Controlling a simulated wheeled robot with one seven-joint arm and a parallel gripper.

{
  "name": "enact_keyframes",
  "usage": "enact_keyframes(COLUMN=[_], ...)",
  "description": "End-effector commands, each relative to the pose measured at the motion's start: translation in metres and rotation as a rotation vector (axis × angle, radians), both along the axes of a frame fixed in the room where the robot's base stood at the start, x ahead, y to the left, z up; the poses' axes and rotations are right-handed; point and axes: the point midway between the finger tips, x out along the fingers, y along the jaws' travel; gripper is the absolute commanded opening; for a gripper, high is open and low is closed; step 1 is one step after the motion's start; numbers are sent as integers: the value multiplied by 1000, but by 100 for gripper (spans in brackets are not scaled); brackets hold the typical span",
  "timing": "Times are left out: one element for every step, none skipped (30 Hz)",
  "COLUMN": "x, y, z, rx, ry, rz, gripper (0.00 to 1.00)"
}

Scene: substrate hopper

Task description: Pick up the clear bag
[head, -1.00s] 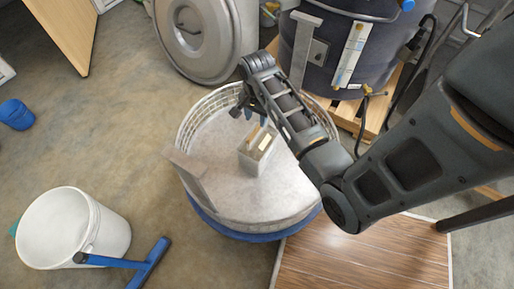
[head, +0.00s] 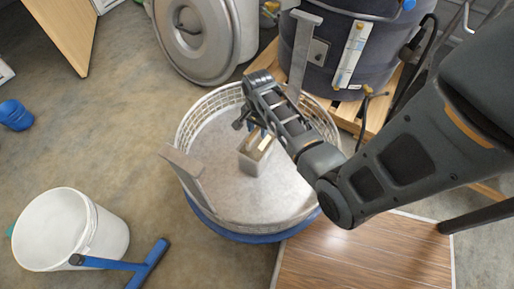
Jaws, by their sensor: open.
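A small, boxy, see-through item (head: 255,158) with something tan or yellowish at its top stands on the pale floor of the round hopper (head: 200,219). It looks like the clear bag, but it is too small in the picture to be sure. My gripper (head: 246,125) is open, just above the item's upper left side in the head view. The wrist hides part of the hopper's right side. I cannot tell whether the fingers touch the item.
The hopper has a pale mesh rim and a grey plate (head: 182,161) at its left edge. A dark drum (head: 375,60) with a metal bracket stands behind. A metal lid (head: 187,35) is behind left. A white bucket (head: 62,228) and blue-handled tool (head: 148,262) are at front left.

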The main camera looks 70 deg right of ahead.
Motion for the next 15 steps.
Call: enact_keyframes(x=[0, 0, 0, 0, 0, 0, 0, 0, 0, 0, 0, 0, 0, 0, 0], y=[0, 0, 0, 0, 0, 0, 0, 0, 0, 0, 0, 0, 0, 0, 0], z=[0, 0, 0, 0, 0, 0, 0, 0, 0, 0, 0, 0, 0, 0, 0], rx=[0, 0, 0, 0, 0, 0, 0, 0, 0, 0, 0, 0, 0, 0, 0], ry=[0, 0, 0, 0, 0, 0, 0, 0, 0, 0, 0, 0, 0, 1, 1], rz=[0, 0, 0, 0, 0, 0, 0, 0, 1, 0, 0, 0, 0, 0, 0], gripper=[44, 43, 39, 36, 34, 30, 27, 24, 20, 17, 14, 11, 8, 5, 1])
